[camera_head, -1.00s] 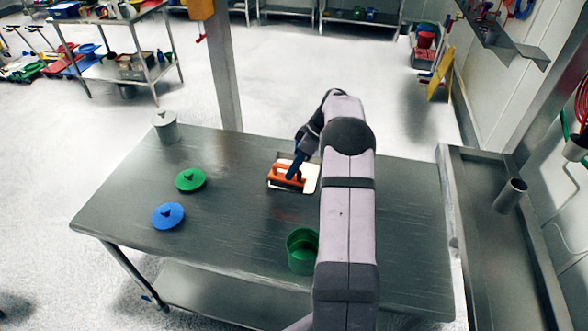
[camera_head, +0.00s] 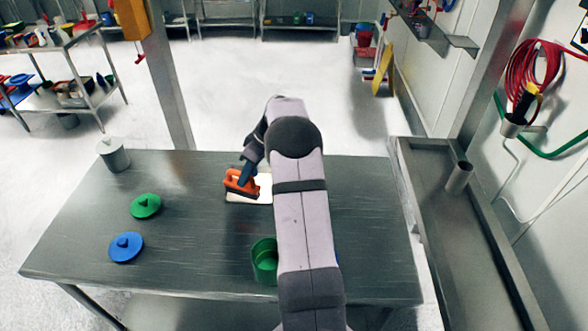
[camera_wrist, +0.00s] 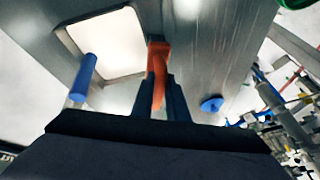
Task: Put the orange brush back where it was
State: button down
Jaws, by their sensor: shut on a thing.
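The orange brush (camera_head: 238,184) is at the far middle of the steel table, at the left part of a pale, light-coloured square tray or sheet (camera_head: 262,190). My gripper (camera_head: 246,176) comes down on it from the right and is shut on the brush. In the wrist view, the orange brush (camera_wrist: 158,60) runs up from between the dark fingers of my gripper (camera_wrist: 162,92), with the pale square (camera_wrist: 108,42) to its left. I cannot tell whether the brush touches the surface beneath it.
A green container (camera_head: 264,262) stands near the table's front, left of my arm. The table (camera_head: 195,225) is clear between these and the brush.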

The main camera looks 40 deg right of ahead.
jog(key=w+r+m+h, duration=0.1)
jog(key=m, duration=0.1)
jog(key=w+r+m+t+p, duration=0.1)
jog(key=r+m, duration=0.1)
jog(key=w+a+r+m+h, duration=0.1)
jog(key=r+m, duration=0.1)
jog(key=m, duration=0.1)
jog(key=shift+w+r+t+h, duration=0.15)
jog(key=shift+r+t+h, duration=0.1)
jog(key=shift+t+h, duration=0.05)
jog(key=w+d+r+m+h+b, duration=0.1)
jog(key=w+d+m+h+b, duration=0.15)
jog(key=d+m, duration=0.65)
jog(key=s+d+f+n+b, duration=0.1)
jog(key=s+d, duration=0.2)
jog(key=d, duration=0.5)
jog(key=s+d+f+n+b, duration=0.1)
jog(key=s+d+f, duration=0.15)
jog(key=d, duration=0.65)
jog(key=shift+h, duration=0.25)
jog(key=shift+a+f+p, duration=0.15)
jog(key=shift+f+p, duration=0.5)
jog(key=shift+f, duration=1.6)
jog(key=shift+a+f+p, duration=0.15)
jog(key=shift+f+p, duration=0.5)
jog(key=shift+f, duration=1.6)
jog(key=shift+f, duration=0.1)
